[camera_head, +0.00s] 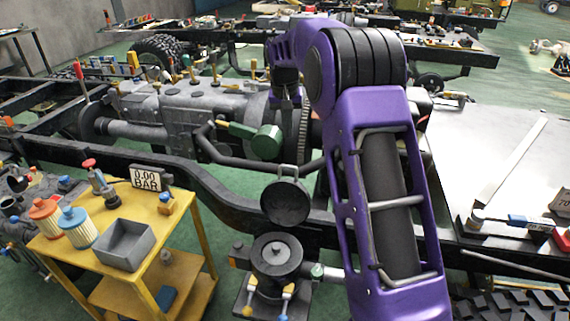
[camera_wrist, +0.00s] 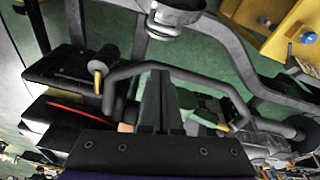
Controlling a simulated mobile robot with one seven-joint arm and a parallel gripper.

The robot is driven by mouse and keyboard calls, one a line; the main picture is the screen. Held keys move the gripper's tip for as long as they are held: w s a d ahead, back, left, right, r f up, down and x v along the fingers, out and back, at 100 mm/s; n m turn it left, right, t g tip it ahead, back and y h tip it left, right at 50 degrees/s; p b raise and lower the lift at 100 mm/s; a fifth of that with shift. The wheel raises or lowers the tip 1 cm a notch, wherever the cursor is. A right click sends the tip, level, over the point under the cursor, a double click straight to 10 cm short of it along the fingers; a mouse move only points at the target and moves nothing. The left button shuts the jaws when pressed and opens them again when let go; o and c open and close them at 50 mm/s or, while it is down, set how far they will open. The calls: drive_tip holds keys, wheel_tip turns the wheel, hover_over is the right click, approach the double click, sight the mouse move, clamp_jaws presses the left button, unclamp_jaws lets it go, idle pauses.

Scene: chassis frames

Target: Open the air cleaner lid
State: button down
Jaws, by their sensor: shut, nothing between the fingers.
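The air cleaner (camera_head: 258,266) is a dark round canister at the lower middle of the head view. Its top is uncovered, with a small post in the middle. The round dark lid (camera_head: 285,204) stands steeply tilted up behind and above the canister, its hollow face showing and a small loop at its top edge. My gripper (camera_head: 287,101) is above and behind the lid, apart from it. In the wrist view my gripper (camera_wrist: 160,75) has its fingers together with nothing between them. A grey round part at the top there may belong to the air cleaner; I cannot tell.
A yellow cart (camera_head: 150,228) with filters, a grey bin (camera_head: 124,244) and a pressure display (camera_head: 146,178) stands left of the air cleaner. The black chassis rail (camera_head: 215,190) and a bent dark pipe (camera_head: 225,158) run behind it. A metal table (camera_head: 510,150) is at right.

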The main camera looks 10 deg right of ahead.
drive_tip(key=shift+s+d+f+m+t+b, duration=0.15)
drive_tip(key=shift+s+f+m+b, duration=0.15)
drive_tip(key=shift+f, duration=1.15)
drive_tip(key=shift+s+a+f+m+t+b, duration=0.2)
drive_tip(key=shift+f+m, duration=0.25)
drive_tip(key=shift+f, duration=1)
drive_tip(key=shift+s+d+f+m+t+b, duration=0.2)
drive_tip(key=shift+f+m+b, duration=0.15)
drive_tip(key=shift+f, duration=1.1)
